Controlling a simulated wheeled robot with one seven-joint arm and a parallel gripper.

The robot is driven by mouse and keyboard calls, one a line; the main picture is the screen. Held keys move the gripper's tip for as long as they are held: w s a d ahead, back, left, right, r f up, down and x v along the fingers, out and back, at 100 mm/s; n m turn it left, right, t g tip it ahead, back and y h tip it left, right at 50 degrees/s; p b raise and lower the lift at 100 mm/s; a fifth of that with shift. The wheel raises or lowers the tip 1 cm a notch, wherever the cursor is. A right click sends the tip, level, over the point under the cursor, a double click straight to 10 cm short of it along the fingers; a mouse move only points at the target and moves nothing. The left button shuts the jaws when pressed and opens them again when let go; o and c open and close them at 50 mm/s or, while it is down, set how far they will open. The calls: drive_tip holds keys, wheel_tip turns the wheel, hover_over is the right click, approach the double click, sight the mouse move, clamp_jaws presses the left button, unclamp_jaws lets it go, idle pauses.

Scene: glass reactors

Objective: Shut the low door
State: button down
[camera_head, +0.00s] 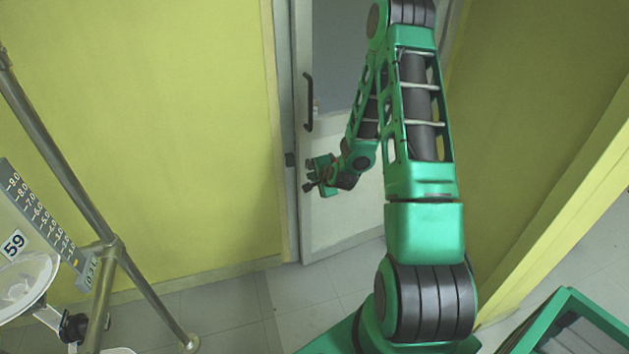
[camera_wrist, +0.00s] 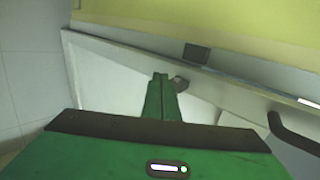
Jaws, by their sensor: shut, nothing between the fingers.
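The door is a white panel (camera_head: 345,215) with a grey upper pane and a black bar handle (camera_head: 308,102) near its left edge. It stands at an angle to the yellow wall, and a strip of its edge shows beside the frame. How wide any gap is, I cannot tell. My gripper (camera_head: 308,187) is in front of the door's left edge, below the handle. In the wrist view its fingers (camera_wrist: 161,88) are together and empty, over the white panel (camera_wrist: 110,75). The handle (camera_wrist: 292,135) is at lower right there. Whether the fingertips touch the door is unclear.
A yellow wall (camera_head: 150,140) stands left of the door and another (camera_head: 540,130) right of it. A metal pole stand (camera_head: 145,280) with a scale is at left. A green-edged bin (camera_head: 570,310) is at lower right. Tiled floor (camera_head: 300,310) is clear before the door.

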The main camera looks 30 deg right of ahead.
drive_tip(key=shift+w+d+r, duration=0.1)
drive_tip(key=shift+w+r, duration=0.05)
drive_tip(key=shift+w, duration=0.5)
drive_tip(key=shift+w+d+r, duration=0.1)
drive_tip(key=shift+w+r, duration=0.05)
drive_tip(key=shift+w, duration=0.45)
